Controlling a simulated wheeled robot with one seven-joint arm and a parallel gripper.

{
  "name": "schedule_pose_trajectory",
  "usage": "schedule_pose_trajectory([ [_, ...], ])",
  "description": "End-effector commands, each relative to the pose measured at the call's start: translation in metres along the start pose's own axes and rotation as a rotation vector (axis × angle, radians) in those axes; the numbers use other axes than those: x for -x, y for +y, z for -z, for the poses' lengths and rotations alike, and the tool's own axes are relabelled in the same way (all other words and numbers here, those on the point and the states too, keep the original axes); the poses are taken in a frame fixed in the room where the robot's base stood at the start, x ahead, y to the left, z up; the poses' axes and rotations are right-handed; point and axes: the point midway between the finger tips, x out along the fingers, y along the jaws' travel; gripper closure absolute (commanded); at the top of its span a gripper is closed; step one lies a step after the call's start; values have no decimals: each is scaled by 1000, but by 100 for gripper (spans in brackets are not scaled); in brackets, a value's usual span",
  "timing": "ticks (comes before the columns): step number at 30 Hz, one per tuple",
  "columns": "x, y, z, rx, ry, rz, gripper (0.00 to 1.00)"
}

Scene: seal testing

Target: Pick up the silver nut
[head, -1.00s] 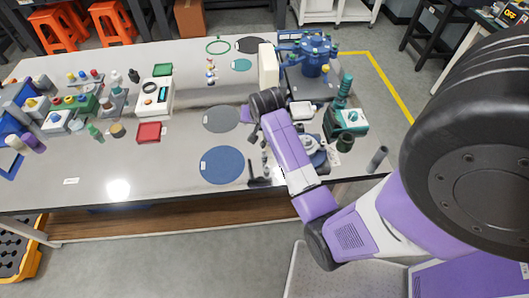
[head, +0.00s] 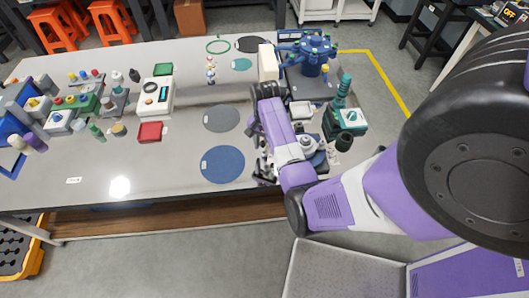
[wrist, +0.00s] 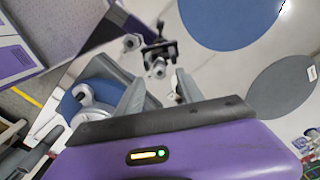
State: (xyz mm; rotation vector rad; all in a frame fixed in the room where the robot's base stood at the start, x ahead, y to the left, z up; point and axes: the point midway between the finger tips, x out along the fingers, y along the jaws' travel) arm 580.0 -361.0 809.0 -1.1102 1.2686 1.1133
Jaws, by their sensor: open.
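In the wrist view, a small silver nut-like piece (wrist: 158,68) is just beyond and between my fingertips, against a black clamp-like tool (wrist: 160,47). A second small silver piece (wrist: 131,42) lies to its upper left; I cannot tell for certain which is the nut. My gripper (wrist: 158,84) is open, one grey finger on each side, with nothing visibly held. In the head view, my forearm hides most of the gripper and the small silver parts.
A blue round mat (head: 222,164) and a grey round mat (head: 221,118) lie left of my arm. A teal-and-black device (head: 347,118) stands to the right. A blue flanged housing (head: 314,52) is at the back. A silver-and-blue fitting (wrist: 92,100) is beside the left finger.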

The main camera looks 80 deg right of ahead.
Motion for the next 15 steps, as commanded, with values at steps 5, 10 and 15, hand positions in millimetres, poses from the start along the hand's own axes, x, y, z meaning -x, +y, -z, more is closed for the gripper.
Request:
schedule_pose_trajectory([
  [5, -18, 0, 0, 0, -1, 0, 55],
  [10, -21, 0, 0, 0, 1, 2, 55],
  [15, -21, 0, 0, 0, 1, 2, 69],
])
